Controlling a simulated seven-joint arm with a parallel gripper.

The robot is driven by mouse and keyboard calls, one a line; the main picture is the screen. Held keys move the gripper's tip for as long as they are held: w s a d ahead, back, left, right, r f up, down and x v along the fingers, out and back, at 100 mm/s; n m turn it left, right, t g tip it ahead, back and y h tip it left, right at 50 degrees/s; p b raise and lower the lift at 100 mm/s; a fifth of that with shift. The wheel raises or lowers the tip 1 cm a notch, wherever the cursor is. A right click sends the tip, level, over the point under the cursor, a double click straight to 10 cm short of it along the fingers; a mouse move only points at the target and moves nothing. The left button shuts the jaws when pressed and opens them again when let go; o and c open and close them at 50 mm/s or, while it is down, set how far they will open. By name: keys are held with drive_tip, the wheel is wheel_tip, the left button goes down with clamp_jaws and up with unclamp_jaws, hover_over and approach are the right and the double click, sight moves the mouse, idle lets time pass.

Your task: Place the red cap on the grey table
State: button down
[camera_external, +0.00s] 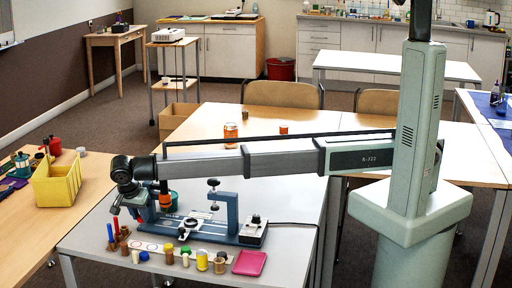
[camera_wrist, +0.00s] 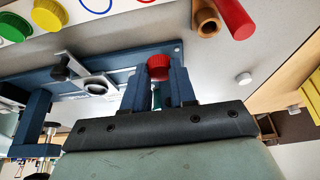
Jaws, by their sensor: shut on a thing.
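A red cap (camera_wrist: 158,66) sits between the two fingertips of my gripper (camera_wrist: 160,82) in the wrist view; the fingers are shut on it. In the external view my gripper (camera_external: 142,212) hangs over the left part of the grey table (camera_external: 85,238), and I cannot clearly make out the cap there. The grey tabletop also shows in the wrist view (camera_wrist: 215,75). The gap between the held cap and the table is hard to judge.
A blue fixture (camera_external: 200,232) with a clamp stands right of my gripper. A wooden holder with red and blue rods (camera_external: 116,226) is close on the left. Bottles with coloured caps and a pink tray (camera_external: 249,263) line the front. The grey table's front-left corner looks clear.

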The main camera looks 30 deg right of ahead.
sight(144, 235)
drive_tip(key=shift+f, duration=2.7)
drive_tip(key=shift+f, duration=0.15)
drive_tip(key=c, duration=0.9)
unclamp_jaws()
drive_tip(key=v, duration=1.2)
